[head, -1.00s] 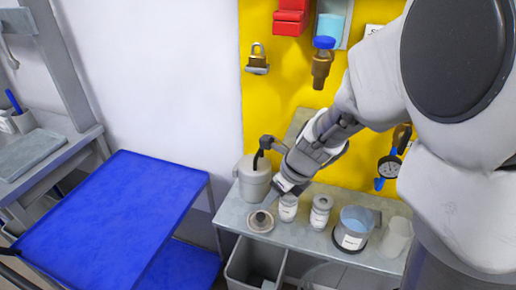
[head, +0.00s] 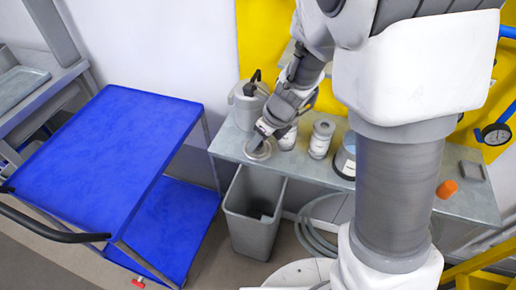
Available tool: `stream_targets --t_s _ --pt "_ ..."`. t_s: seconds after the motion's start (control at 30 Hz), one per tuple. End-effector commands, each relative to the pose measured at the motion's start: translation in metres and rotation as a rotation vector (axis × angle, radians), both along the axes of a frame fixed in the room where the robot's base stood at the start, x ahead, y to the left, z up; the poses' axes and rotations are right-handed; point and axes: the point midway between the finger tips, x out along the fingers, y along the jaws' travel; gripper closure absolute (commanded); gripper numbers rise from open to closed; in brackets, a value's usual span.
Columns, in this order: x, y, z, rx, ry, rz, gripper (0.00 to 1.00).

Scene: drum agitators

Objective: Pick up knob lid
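The knob lid (head: 258,153), a round grey disc, lies on the grey bench (head: 225,143) near its front left edge. My gripper (head: 259,137) reaches down over it from the upper right, with the fingertips at or just above the knob. The fingers hide the knob, and I cannot tell whether they touch it. The fingers are too small here to show whether they are open or shut.
A grey canister (head: 246,108) stands behind the lid. Labelled jars (head: 321,139) stand to the right, close to my gripper. A grey bin (head: 252,225) sits below the bench front. A blue cart (head: 108,150) with a clear top stands at left.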

Motion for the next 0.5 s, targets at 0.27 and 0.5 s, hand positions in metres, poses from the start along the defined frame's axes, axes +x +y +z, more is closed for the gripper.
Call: stream_targets --t_s 0.27,0.5 --pt "0.0 -0.0002 0.0009 0.0 0.0 0.0 0.76" --pt "-0.0001 -0.0003 0.001 0.0 0.0 0.0 1.0"
